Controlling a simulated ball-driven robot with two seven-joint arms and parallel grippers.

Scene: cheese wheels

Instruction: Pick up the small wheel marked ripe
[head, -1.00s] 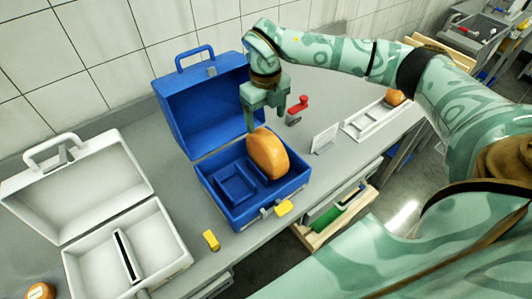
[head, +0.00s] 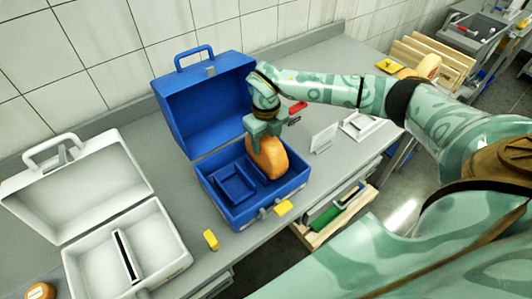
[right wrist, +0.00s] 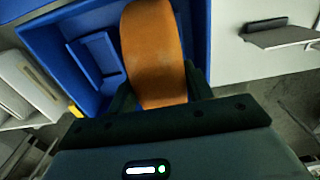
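A large orange wheel (head: 270,160) stands on edge in the right part of the open blue case (head: 238,215); no marking is readable on it. My right gripper (head: 262,143) is low over it, with fingers on either side of its top. In the right wrist view the orange wheel (right wrist: 155,55) lies between the dark fingers (right wrist: 162,95); I cannot tell whether they press on it. A small orange wheel (head: 40,291) with a pale mark, too small to read, is cut off at the lower left. My left gripper is not in view.
An open white case (head: 165,245) with a divider stands at the left. A small sign (head: 323,138) and a white tray (head: 360,124) are right of the blue case. A wooden rack (head: 440,62) stands behind my right arm. Tiled wall backs the counter.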

